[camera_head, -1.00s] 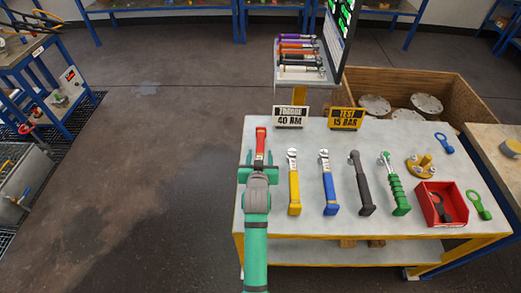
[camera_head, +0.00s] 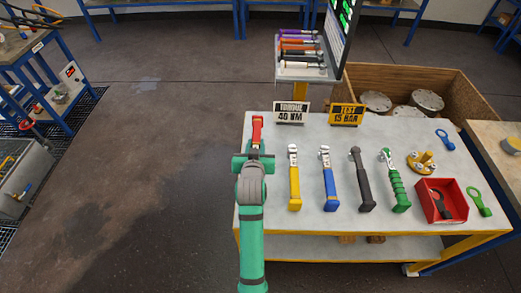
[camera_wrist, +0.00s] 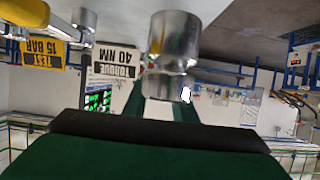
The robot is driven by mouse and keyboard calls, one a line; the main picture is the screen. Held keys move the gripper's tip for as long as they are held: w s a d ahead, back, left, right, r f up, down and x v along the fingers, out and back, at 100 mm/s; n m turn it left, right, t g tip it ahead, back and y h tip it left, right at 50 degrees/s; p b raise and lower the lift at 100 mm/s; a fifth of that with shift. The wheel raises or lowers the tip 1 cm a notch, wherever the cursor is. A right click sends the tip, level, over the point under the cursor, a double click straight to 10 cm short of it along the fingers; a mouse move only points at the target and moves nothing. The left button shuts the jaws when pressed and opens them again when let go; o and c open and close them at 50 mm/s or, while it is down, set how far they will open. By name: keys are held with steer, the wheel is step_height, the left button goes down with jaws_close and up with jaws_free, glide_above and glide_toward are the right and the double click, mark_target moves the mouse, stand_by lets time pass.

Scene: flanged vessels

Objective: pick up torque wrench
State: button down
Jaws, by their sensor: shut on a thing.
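A red-handled torque wrench (camera_head: 257,131) is at the left end of the white table, in line with my green arm. My gripper (camera_head: 254,155) is shut on it, with the red end sticking out beyond the jaws. In the wrist view its silver head (camera_wrist: 172,48) shows close up at the jaws. My gripper and arm hide the rest of the wrench in the head view. I cannot tell exactly how far it is above the table.
Yellow (camera_head: 294,180), blue (camera_head: 328,180), black (camera_head: 361,180) and green (camera_head: 395,180) wrenches lie in a row to the right. A "TORQUE 40 NM" sign (camera_head: 291,113) and a "TEST 15 BAR" sign (camera_head: 346,115) stand behind. A red bin (camera_head: 431,213) is at the right.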

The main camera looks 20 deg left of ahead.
steer(key=s+a+r, duration=0.7)
steer(key=s+r, duration=0.1)
steer(key=s, duration=0.1)
steer(key=shift+a, duration=0.35)
